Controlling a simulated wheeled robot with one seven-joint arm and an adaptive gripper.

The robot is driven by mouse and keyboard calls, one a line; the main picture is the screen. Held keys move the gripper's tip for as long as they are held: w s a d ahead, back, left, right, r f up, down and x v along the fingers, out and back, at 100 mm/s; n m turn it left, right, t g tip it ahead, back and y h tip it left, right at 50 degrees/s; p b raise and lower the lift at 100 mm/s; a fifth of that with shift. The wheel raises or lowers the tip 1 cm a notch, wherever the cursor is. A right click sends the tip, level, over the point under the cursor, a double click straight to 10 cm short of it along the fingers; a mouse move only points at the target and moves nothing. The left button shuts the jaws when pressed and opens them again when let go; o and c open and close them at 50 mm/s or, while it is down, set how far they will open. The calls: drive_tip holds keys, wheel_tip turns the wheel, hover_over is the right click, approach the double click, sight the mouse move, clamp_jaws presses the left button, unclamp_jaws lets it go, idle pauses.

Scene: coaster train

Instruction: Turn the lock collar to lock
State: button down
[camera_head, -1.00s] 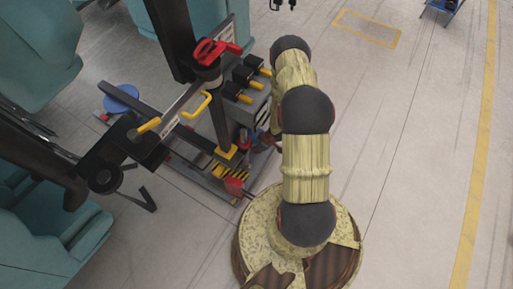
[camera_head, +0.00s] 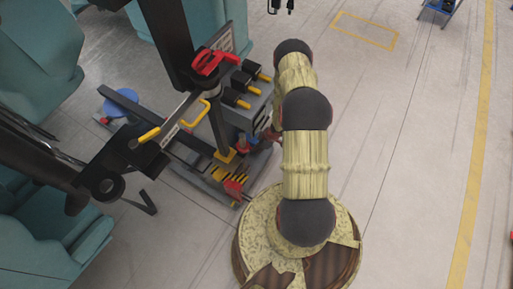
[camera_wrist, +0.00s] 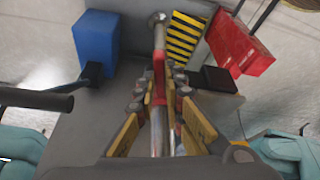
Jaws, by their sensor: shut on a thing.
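In the wrist view my gripper (camera_wrist: 168,103) has its yellow-sided fingers closed around a silver rod (camera_wrist: 159,37) with a round knob at its far end. A red band shows on the rod, and red also shows between the fingers. I cannot tell for certain which part is the lock collar. In the head view a red handle piece (camera_head: 213,62) tops a dark post on the fixture. My gripper there is mostly hidden beside my arm, near the fixture's right side.
Around the rod in the wrist view are a blue box (camera_wrist: 95,40), a yellow-black striped plate (camera_wrist: 184,36) and a red block (camera_wrist: 238,45). The fixture has a yellow handle (camera_head: 197,112). Teal seats (camera_head: 35,45) stand left. Floor to the right is open.

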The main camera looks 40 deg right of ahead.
drive_tip(key=c, duration=1.9)
unclamp_jaws()
drive_tip(key=shift+r, duration=0.15)
drive_tip(key=v, duration=1.1)
drive_tip(key=shift+s+d+r, duration=0.15)
drive_tip(key=shift+r, duration=0.15)
drive_tip(key=shift+c, duration=0.4)
